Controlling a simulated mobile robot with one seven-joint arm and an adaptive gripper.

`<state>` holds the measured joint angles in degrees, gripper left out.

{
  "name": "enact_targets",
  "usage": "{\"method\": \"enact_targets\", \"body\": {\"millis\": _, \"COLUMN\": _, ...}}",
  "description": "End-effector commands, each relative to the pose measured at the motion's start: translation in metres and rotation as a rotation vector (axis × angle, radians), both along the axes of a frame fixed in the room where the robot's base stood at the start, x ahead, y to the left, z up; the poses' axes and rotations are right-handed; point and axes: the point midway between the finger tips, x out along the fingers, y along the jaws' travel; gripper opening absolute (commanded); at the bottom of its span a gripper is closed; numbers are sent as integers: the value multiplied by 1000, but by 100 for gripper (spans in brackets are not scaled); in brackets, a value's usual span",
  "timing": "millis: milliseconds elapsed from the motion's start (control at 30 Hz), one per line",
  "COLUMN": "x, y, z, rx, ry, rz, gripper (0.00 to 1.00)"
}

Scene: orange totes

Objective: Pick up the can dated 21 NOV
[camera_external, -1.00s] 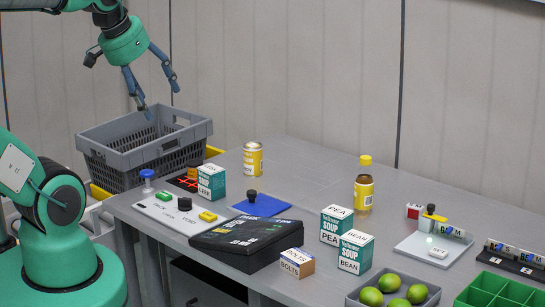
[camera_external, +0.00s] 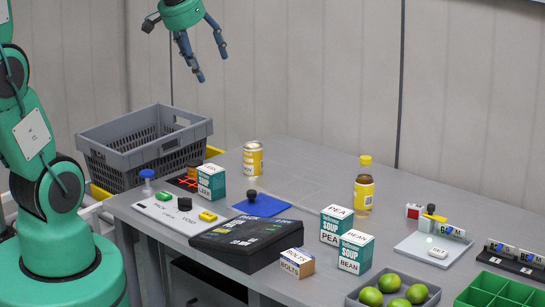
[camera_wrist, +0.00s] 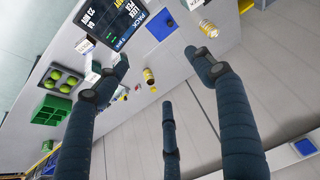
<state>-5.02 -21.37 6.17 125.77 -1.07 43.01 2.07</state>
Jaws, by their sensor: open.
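A yellow can (camera_external: 252,158) with a pale band and a silver top stands upright at the back of the grey table (camera_external: 300,172). It also shows in the wrist view as a can (camera_wrist: 208,28) near the top. No date can be read on it. My gripper (camera_external: 205,52) is open and empty, high above the table's back edge, to the left of the can in the external view. In the wrist view its dark blue fingers (camera_wrist: 157,62) are spread wide with nothing between them. No other can is plainly visible.
A yellow-capped bottle (camera_external: 363,193) stands right of the can. Soup boxes (camera_external: 355,252), a black display panel (camera_external: 243,238) and a blue mat (camera_external: 262,206) lie nearer the front. A grey crate (camera_external: 145,152) stands beyond the table's left end. The table around the can is mostly clear.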

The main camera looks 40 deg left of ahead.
Motion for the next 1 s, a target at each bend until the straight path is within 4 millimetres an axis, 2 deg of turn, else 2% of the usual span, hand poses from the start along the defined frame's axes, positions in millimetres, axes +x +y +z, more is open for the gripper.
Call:
{"method": "enact_targets", "body": {"millis": 100, "x": 35, "y": 12, "z": -5, "rx": -2, "ry": 11, "rz": 14, "gripper": 68}}
{"method": "enact_targets", "body": {"millis": 467, "x": 135, "y": 50, "z": -36, "rx": -4, "ry": 26, "rz": 49, "gripper": 68}}
{"method": "enact_targets", "body": {"millis": 767, "x": 211, "y": 88, "z": -82, "rx": -5, "ry": 39, "rz": 80, "gripper": 68}}
{"method": "enact_targets", "body": {"millis": 1000, "x": 264, "y": 122, "z": -132, "rx": -7, "ry": 50, "rz": 104, "gripper": 68}}
